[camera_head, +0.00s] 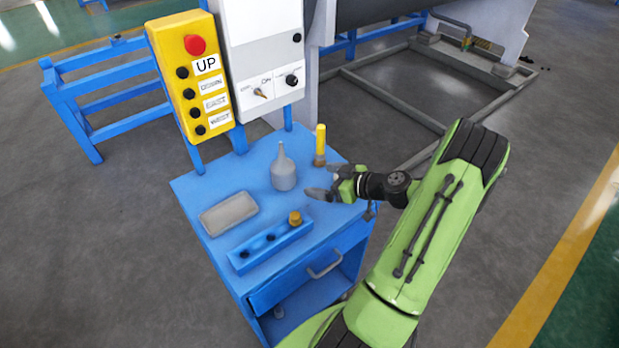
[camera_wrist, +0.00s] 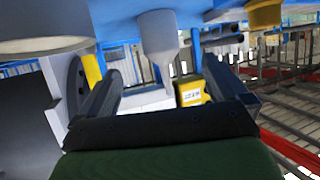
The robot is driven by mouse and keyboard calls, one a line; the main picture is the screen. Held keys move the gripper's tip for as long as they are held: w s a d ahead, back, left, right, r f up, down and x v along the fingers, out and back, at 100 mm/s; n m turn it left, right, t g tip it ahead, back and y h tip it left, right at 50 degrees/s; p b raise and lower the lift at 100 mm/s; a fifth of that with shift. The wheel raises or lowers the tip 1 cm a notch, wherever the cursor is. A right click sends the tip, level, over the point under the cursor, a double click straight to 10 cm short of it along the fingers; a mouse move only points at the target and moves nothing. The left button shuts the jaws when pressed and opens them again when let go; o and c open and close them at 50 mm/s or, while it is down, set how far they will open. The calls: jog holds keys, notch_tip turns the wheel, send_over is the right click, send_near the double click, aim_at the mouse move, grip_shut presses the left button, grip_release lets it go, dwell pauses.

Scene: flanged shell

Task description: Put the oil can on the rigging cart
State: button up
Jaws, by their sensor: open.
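The grey oil can (camera_head: 283,170), with a tapered spout, stands upright on the top of a blue cart (camera_head: 203,184) with a drawer. I cannot tell whether this is the rigging cart; no other cart is clear. My gripper (camera_head: 327,182) is open and empty, right of the can and apart from it, its fingers pointing at it. In the wrist view, which is upside down, the can (camera_wrist: 157,35) hangs spout-down between and beyond the two open fingers (camera_wrist: 163,75).
A yellow stick with a brown base (camera_head: 320,145) stands close behind my gripper. A grey tray (camera_head: 228,213) and a blue holed block (camera_head: 270,245) with a brass-coloured knob (camera_head: 295,218) lie on the front of the top. The yellow control box (camera_head: 190,75) rises behind.

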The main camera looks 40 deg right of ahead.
jog(key=s+a+r+n+g, duration=0.1)
jog(key=a+r+g, duration=0.35)
jog(key=a, duration=0.55)
jog(key=a+r+n+g, duration=0.1)
jog(key=a+r+g, duration=0.2)
jog(key=a+r, duration=0.45)
jog(key=s+a+r+m+h, duration=0.1)
jog(key=s+a+r+m, duration=0.1)
jog(key=s, duration=0.6)
jog(key=s+a+r+m+h, duration=0.2)
jog(key=s+a+r, duration=0.2)
jog(key=s+a, duration=0.3)
jog(key=shift+s+a+r+m, duration=0.2)
jog(key=shift+s+m, duration=0.2)
jog(key=shift+s, duration=0.3)
